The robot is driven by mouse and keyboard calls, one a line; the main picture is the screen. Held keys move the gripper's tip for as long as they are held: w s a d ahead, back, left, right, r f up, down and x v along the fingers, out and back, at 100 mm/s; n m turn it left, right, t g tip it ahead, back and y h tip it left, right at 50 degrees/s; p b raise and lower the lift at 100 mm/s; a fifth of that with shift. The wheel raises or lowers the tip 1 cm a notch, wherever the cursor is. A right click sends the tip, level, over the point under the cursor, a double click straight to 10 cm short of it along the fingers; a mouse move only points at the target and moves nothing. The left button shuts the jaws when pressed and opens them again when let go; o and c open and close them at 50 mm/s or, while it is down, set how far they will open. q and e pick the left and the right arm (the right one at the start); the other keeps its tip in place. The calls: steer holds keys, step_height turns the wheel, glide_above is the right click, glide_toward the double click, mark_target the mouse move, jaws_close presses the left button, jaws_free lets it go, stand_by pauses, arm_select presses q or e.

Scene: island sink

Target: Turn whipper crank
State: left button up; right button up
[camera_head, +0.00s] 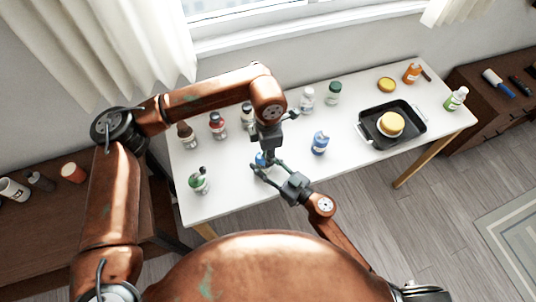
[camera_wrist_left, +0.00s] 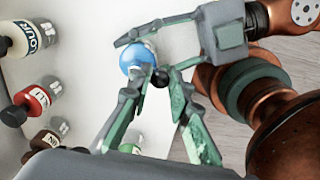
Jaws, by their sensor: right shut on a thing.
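The whipper (camera_head: 260,159) shows in the head view as a small blue piece, mostly hidden by my grippers, at the table's front edge. In the left wrist view its rounded blue top (camera_wrist_left: 137,58) is clear, with a dark round crank knob (camera_wrist_left: 160,78) beside it. My right gripper (camera_head: 263,165) is shut on the whipper from the front right; one finger (camera_wrist_left: 160,27) reaches along it in the wrist view. My left gripper (camera_wrist_left: 161,73) points down from above, its green-padded fingers parted on either side of the knob. Contact with the knob is unclear.
The white table (camera_head: 300,165) holds several bottles around the grippers, including a blue one (camera_head: 320,143) to the right and a green-labelled one (camera_head: 199,180) to the left. A black tray (camera_head: 375,138) with a round yellow-topped item stands further right.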

arm_select(q)
jaws_close()
steer(key=m, duration=0.2)
steer(key=a+m, duration=0.1)
steer(key=m, duration=0.2)
steer(key=shift+s+a+m, duration=0.15)
steer(key=shift+a+m, duration=0.15)
steer(key=o, duration=0.5)
jaws_free()
step_height(320, 180, up, 12)
steer(key=shift+r, duration=0.1)
